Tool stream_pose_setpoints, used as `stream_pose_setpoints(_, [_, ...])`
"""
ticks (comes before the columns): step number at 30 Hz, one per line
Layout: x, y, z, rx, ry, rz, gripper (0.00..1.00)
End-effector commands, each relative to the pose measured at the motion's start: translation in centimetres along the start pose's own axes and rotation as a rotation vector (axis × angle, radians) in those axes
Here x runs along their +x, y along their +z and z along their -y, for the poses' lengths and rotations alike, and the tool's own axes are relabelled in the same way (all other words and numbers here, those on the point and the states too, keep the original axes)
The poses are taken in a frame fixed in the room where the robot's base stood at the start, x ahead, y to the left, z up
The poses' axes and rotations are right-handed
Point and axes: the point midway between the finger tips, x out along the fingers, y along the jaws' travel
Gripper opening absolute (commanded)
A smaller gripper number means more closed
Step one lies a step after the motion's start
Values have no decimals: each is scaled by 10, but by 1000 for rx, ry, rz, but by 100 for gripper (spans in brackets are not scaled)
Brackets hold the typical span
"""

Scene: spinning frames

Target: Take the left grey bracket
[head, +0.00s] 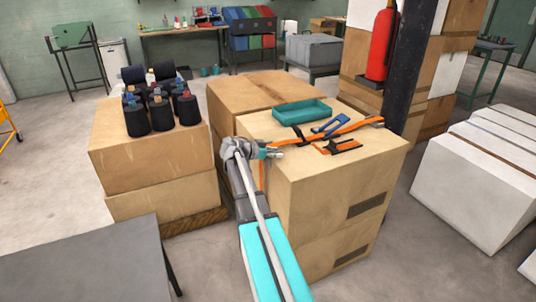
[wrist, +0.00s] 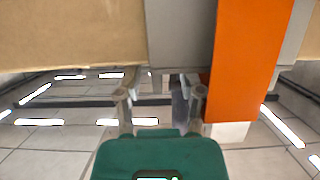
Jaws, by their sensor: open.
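In the wrist view a flat grey piece (wrist: 180,35), perhaps a grey bracket, lies just beyond my gripper (wrist: 160,98), against the orange strap (wrist: 250,50). Another grey strip (wrist: 293,35) shows on the strap's other side. My gripper's two fingers are apart, with nothing clearly held between them. In the head view my gripper (head: 275,151) is at the left edge of the front cardboard box's top (head: 345,185). No grey bracket can be told clearly in the head view; my gripper may hide it.
On the same box are a teal tray (head: 301,112), a blue tool (head: 333,126), a long orange strap (head: 352,127) and an orange-and-black item (head: 340,147). Black bottles (head: 160,115) stand on the left box. A dark post (head: 404,70) rises behind the box's right side.

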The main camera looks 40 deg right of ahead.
Motion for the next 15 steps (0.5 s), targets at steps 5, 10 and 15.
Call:
stream_pose_setpoints(5, [0,0,0,0,0,0,50])
stream_pose_setpoints(10, [0,0,0,0,0,0,41])
stream_pose_setpoints(15, [0,0,0,0,0,0,9])
